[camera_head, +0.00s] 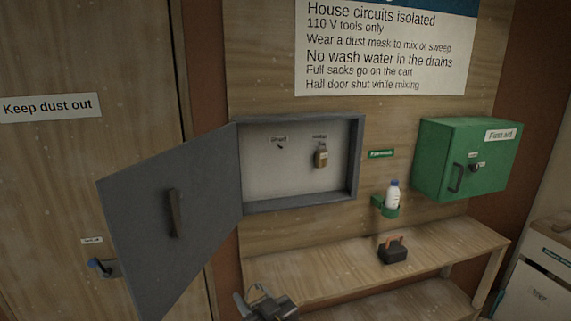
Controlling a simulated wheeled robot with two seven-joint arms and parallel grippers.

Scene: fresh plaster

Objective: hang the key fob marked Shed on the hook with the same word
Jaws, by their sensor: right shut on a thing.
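The grey key cabinet (358,165) on the wall stands open, its door (150,225) swung out to the left. My right gripper (262,298) is at the bottom, below and in front of the cabinet, shut on a key fob. A thin ring (258,288) shows at its jaws; the fob's body and word cannot be made out. My left gripper is out of view.
A wooden bench (335,270) runs below the cabinet, with a black item with an orange top (393,251) on it. A white bottle (392,194) sits in a green holder. A green first aid box (460,160) hangs at the right. The open door blocks the left side.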

